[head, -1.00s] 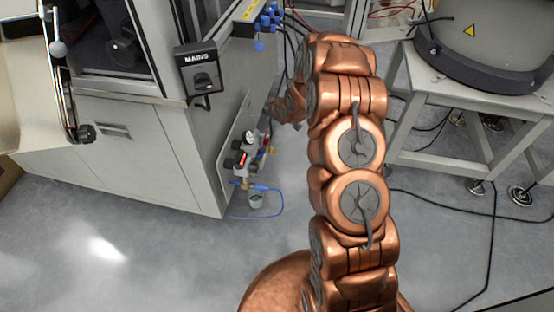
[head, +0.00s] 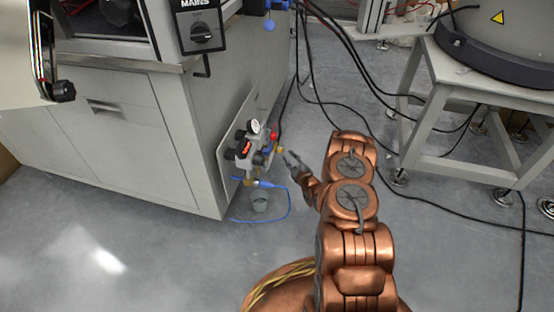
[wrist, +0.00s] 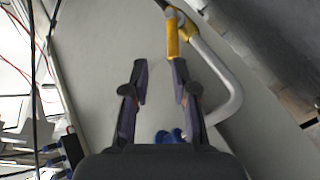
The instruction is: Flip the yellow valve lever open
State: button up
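The yellow valve lever (wrist: 172,38) shows at the top of the wrist view, its free end pointing down the picture toward my right finger. In the head view it is a small yellow spot (head: 279,149) on the right side of the valve assembly (head: 252,150) on the cabinet's side. My gripper (wrist: 160,76) is open, with nothing between its fingers. The right fingertip is very close to the lever's end; I cannot tell if they touch. In the head view my gripper (head: 290,157) is just right of the valve assembly.
A grey curved pipe (wrist: 232,90) runs right of the fingers in the wrist view. Black cables (head: 345,110) hang and lie behind. The floor in front of the cabinet (head: 150,140) is clear.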

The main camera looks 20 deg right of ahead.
aim_at(280, 150)
jog(key=w+a+f+b, duration=0.1)
jog(key=w+f+b, duration=0.1)
jog(key=w+b, duration=0.2)
jog(key=shift+w+t+b, duration=0.4)
jog(key=shift+w, duration=0.6)
grip_shut()
